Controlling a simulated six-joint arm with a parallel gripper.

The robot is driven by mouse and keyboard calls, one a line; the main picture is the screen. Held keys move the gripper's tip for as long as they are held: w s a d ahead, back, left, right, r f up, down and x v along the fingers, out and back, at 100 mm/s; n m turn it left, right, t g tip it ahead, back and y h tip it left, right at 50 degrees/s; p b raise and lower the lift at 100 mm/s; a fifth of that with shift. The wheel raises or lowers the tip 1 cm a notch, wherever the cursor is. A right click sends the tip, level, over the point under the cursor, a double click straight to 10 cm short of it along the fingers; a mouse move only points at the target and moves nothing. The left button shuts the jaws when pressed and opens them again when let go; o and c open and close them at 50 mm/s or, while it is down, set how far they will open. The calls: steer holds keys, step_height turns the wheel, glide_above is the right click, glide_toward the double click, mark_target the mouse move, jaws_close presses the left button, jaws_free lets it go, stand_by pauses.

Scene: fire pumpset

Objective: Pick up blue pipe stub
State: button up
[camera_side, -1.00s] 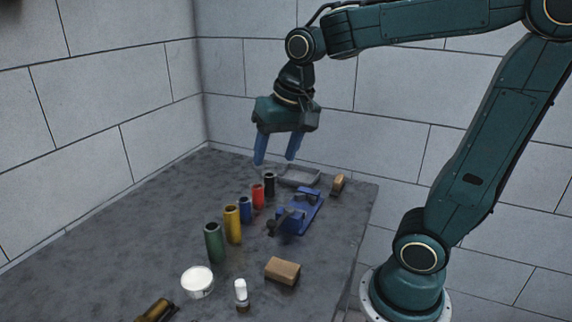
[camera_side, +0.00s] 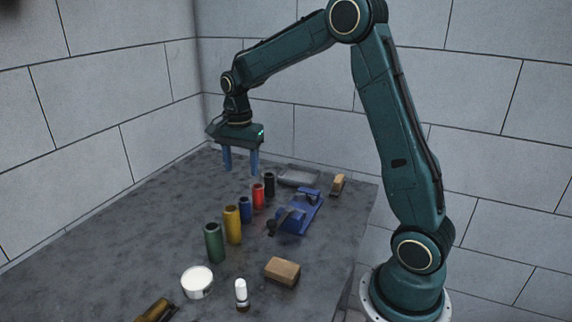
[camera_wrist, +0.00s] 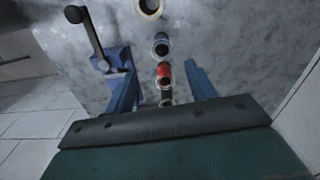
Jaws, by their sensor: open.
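The blue pipe stub (camera_side: 246,208) stands upright on the dark table, in a row between the yellow stub (camera_side: 232,224) and the red stub (camera_side: 258,196). It also shows in the wrist view (camera_wrist: 161,46), seen from above with its open top. My gripper (camera_side: 241,170) is open and empty above the far part of the table, behind and above the row. In the wrist view its two blue fingers (camera_wrist: 160,82) frame the red stub (camera_wrist: 164,72) and the black stub (camera_wrist: 166,97), and the blue stub lies beyond the fingertips.
A green stub (camera_side: 214,243) ends the row in front. A blue vise (camera_side: 300,215) stands right of the row, with a grey tray (camera_side: 298,176) behind. A wooden block (camera_side: 282,271), white tub (camera_side: 197,282) and small bottle (camera_side: 241,293) stand nearer. The table's left side is clear.

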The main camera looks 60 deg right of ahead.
mark_target(244, 199)
steer(key=shift+w+d+f, duration=0.1)
steer(key=shift+f, duration=4.35)
steer(key=shift+f, duration=0.1)
steer(key=shift+w+d+f, duration=0.1)
steer(key=shift+f, duration=1.2)
steer(key=shift+d+f, duration=0.1)
steer(key=shift+f, duration=1.15)
jaws_close()
